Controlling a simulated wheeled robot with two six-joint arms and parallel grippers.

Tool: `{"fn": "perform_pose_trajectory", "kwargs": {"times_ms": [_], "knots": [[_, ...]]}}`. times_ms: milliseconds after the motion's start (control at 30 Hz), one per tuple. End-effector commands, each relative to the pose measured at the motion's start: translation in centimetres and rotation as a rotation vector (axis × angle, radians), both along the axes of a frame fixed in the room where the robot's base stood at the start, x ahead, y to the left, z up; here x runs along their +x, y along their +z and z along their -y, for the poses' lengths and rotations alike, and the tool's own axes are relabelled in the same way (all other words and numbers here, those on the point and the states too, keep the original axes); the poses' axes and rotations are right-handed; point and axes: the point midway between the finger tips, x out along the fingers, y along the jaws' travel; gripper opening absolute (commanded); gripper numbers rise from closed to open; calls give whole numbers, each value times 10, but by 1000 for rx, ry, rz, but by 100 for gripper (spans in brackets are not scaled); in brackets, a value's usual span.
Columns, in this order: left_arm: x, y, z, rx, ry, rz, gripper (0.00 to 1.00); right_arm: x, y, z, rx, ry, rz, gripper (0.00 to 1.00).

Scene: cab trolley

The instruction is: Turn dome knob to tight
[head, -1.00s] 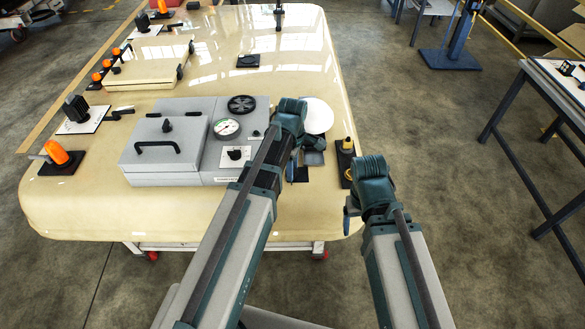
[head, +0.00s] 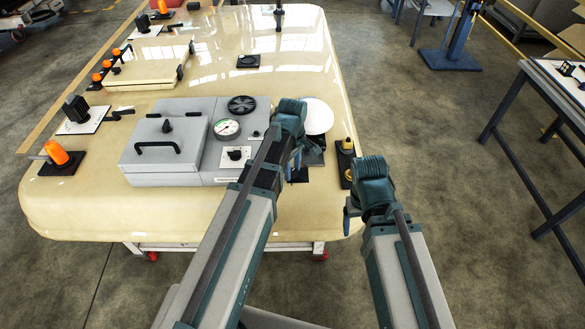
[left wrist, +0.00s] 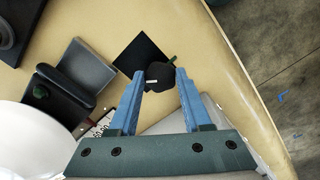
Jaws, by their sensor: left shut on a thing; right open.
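The dome knob (left wrist: 158,75) is a dark round knob with a white mark on it, in the left wrist view. It stands over a black square plate (left wrist: 137,50), with a small green mark at its far right side. My left gripper (left wrist: 160,80) has its blue fingers on either side of the knob and is shut on it. In the head view my left gripper (head: 297,160) points down beside the white round dome (head: 318,115), and my wrist hides the knob. My right gripper (head: 348,205) is open and empty, off the table's right edge.
A grey box with a lid (head: 165,150), a gauge (head: 227,128) and a black handwheel (head: 241,105) stand left of my left gripper. A black plate with yellow parts (head: 347,160) lies at the table's right edge.

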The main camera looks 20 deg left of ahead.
Motion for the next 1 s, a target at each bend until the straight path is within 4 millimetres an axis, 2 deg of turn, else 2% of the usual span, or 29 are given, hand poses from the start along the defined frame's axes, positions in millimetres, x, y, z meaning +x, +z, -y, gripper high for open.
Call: {"fn": "perform_pose_trajectory", "kwargs": {"times_ms": [1000], "knots": [[-2,0,-2,0,-966,0,0,0,0,0,0,0,0,79]]}}
